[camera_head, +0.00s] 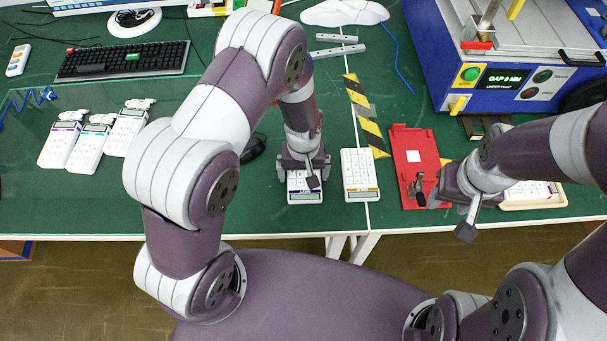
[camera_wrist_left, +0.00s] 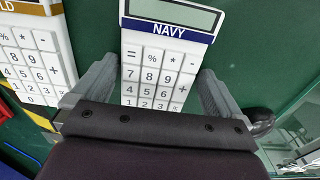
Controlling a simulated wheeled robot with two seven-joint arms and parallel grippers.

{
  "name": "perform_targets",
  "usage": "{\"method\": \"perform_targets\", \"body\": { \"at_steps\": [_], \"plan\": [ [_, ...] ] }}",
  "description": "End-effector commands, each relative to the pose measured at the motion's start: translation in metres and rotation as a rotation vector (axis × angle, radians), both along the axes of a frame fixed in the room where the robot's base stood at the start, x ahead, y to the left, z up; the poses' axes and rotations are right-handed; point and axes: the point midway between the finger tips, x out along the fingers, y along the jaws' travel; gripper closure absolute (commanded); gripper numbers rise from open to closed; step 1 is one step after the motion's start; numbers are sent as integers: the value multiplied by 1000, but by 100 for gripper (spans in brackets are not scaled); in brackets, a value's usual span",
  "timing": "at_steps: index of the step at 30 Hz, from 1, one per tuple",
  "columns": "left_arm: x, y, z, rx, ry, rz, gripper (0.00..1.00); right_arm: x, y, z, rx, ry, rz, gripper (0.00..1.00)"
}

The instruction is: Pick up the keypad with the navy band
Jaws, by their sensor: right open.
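The keypad with the navy band (camera_head: 305,196) lies at the table's front edge in the head view, partly hidden under my left gripper (camera_head: 304,168). In the left wrist view its band reads NAVY (camera_wrist_left: 168,29), and its lower keys are hidden by the gripper body. The two fingers of my left gripper (camera_wrist_left: 158,90) stand one on each side of the keypad, very close to its edges. I cannot tell whether they press on it. My right gripper (camera_head: 443,205) is open and empty, beside the red fixture.
A gold-band keypad (camera_head: 359,172) lies just right of the navy one. Three white keypads (camera_head: 92,146) with cables are at the left. A red fixture (camera_head: 408,142), a tray (camera_head: 552,203) and a blue test machine (camera_head: 470,45) are at the right. A black mouse (camera_head: 253,147) lies near my left gripper.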

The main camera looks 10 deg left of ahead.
Motion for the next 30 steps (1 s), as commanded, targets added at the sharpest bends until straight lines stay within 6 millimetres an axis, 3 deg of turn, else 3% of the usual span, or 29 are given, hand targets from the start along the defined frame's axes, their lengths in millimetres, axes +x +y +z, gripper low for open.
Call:
{"method": "perform_targets", "body": {
  "at_steps": [1,5,16,23,30],
  "plan": [
    [0,0,0,0,0,0,3,0,0,0,0,0,0,51],
    [0,0,0,0,0,0,46,0,0,0,0,0,0,51],
    [1,0,6,-1,-3,0,46,0,0,0,0,0,0,51],
    [2,0,41,-1,-7,0,46,0,0,0,0,0,0,51],
    [42,-33,71,-2,-6,-3,46,0,0,-7,0,0,0,51]
  ]
}}
